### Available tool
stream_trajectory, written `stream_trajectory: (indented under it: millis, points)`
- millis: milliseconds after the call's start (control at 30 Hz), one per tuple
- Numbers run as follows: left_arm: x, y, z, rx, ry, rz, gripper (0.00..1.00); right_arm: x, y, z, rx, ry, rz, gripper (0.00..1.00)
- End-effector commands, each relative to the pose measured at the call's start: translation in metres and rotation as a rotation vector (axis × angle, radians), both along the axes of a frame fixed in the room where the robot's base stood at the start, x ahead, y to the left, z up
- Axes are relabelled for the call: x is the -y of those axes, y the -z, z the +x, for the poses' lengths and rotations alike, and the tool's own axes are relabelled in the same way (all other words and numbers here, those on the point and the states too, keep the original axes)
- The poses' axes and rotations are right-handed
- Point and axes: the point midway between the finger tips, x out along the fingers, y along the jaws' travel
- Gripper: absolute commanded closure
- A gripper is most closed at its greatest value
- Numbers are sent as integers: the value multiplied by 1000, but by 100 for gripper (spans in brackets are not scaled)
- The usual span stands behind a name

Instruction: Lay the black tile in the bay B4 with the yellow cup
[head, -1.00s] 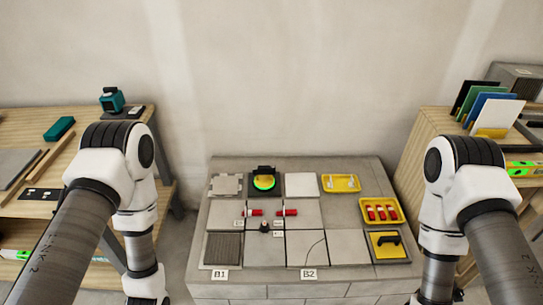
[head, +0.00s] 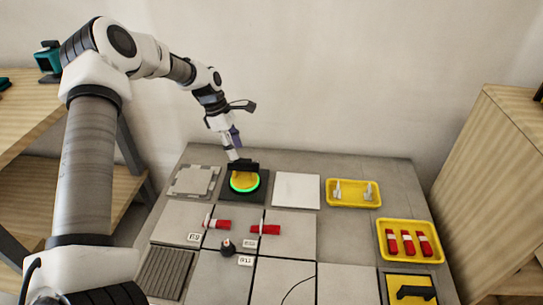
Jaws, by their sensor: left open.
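The black tile (head: 262,193) lies flat at the back of the bench, between a rough grey tile and a white tile. On it sits the yellow cup (head: 243,183), a yellow disc with a bright green ring and a black handle behind it. My left gripper (head: 236,158) is open and points down right at the black handle; I cannot tell whether it touches. The small bay labels (head: 249,244) are too blurred to read, so I cannot tell which bay is B4. My right gripper is out of view.
A rough grey tile (head: 194,181) and a white tile (head: 297,190) flank it. Red-and-white pieces (head: 266,230) and a small dark knob (head: 227,247) stand at tile joints. Yellow trays (head: 353,205) and a yellow pad with black handle (head: 411,282) lie right. Wooden shelving (head: 490,190) stands beyond.

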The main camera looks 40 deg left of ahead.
Motion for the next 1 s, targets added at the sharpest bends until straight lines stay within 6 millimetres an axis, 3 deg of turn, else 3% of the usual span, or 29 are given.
stream_trajectory:
  millis: [33,133,333,700,1000]
  points:
    - [-7,14,1,32,-20,-17,48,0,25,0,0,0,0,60]
    - [-13,13,3,72,-39,-37,48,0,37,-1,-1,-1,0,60]
    - [-10,12,8,93,-39,-39,48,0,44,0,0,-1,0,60]
    - [10,71,19,91,-37,-37,48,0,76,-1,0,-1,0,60]
    - [14,76,21,93,-38,-38,48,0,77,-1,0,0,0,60]
